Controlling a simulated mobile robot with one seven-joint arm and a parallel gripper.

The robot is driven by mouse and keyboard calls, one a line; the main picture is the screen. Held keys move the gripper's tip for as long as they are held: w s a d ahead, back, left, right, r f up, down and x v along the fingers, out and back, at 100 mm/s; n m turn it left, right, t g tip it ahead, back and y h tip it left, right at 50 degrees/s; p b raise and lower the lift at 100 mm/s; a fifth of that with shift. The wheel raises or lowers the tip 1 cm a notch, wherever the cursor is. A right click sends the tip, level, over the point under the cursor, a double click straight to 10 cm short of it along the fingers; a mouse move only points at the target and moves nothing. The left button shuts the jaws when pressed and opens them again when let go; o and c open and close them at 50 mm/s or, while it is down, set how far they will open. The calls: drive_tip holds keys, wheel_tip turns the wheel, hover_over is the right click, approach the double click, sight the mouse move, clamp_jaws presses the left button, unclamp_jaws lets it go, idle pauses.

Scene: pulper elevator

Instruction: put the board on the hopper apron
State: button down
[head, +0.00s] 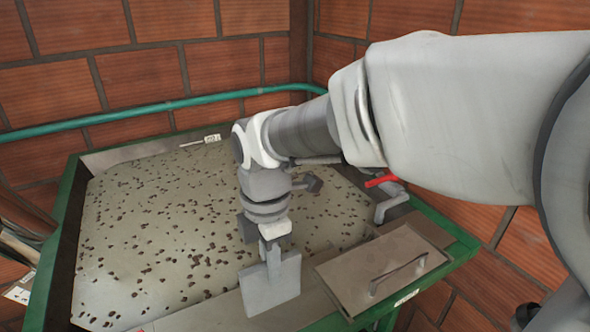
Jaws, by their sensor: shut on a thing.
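The board, a small grey square plate (268,290), hangs upright below my gripper (272,258) in the head view. My gripper points down and is shut on the board's upper edge. The board is in front of the hopper apron, a flat brownish metal strip (200,318) along the near edge of the hopper. I cannot tell whether the board's lower edge touches the apron. My arm hides part of the hopper's right side.
The green-framed hopper (62,225) holds a pale surface with dark specks (150,230). A metal lid with a bar handle (345,278) lies right of the board. A red lever (381,181) is near the back right. A green pipe (150,108) runs along the brick wall.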

sight(259, 296)
drive_tip(key=shift+f, duration=1.35)
drive_tip(key=shift+f, duration=0.1)
drive_tip(key=shift+f, duration=0.15)
drive_tip(key=c, duration=0.8)
unclamp_jaws()
drive_tip(key=shift+r, duration=0.2)
